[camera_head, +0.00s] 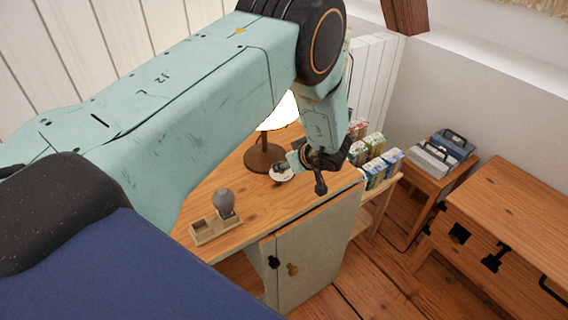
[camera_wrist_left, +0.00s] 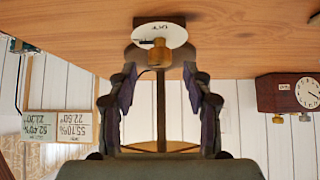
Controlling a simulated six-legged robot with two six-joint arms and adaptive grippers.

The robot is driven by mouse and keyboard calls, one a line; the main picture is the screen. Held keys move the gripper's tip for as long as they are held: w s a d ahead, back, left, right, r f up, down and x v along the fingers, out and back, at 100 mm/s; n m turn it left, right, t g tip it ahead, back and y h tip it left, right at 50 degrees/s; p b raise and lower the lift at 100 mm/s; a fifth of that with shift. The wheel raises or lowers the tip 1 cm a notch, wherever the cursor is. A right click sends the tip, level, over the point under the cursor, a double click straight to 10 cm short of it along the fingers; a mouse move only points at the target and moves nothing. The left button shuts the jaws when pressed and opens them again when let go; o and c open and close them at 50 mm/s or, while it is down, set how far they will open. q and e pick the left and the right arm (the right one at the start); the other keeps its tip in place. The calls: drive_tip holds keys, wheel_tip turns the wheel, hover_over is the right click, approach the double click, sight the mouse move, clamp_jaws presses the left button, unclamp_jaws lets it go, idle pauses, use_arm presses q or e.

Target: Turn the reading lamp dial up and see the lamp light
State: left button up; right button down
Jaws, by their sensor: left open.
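The reading lamp stands on the wooden desk; its brown round base (camera_head: 264,157) and bright, lit shade (camera_head: 281,112) show in the head view. My left arm hides part of the lamp. The dial (camera_head: 281,174) is a white disc in front of the base. In the upside-down left wrist view, the dial plate (camera_wrist_left: 177,34) carries a brass knob (camera_wrist_left: 160,54), and the lamp stem (camera_wrist_left: 161,105) shows behind. My left gripper (camera_head: 309,168) is beside the dial, and its fingers (camera_wrist_left: 160,76) are apart, with nothing visibly held. My right gripper is out of view.
A wooden tray (camera_head: 203,233) with a grey bulb-shaped thing (camera_head: 224,203) is at the desk's front left. Several cartons (camera_head: 376,172) stand right of the arm. A bench (camera_head: 518,220) is further right. A clock (camera_wrist_left: 290,93) shows in the wrist view.

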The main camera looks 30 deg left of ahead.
use_arm(q)
drive_tip(key=v, duration=0.9)
drive_tip(key=shift+r, duration=0.25)
drive_tip(key=shift+s+d, duration=0.1)
drive_tip(key=shift+d, duration=0.1)
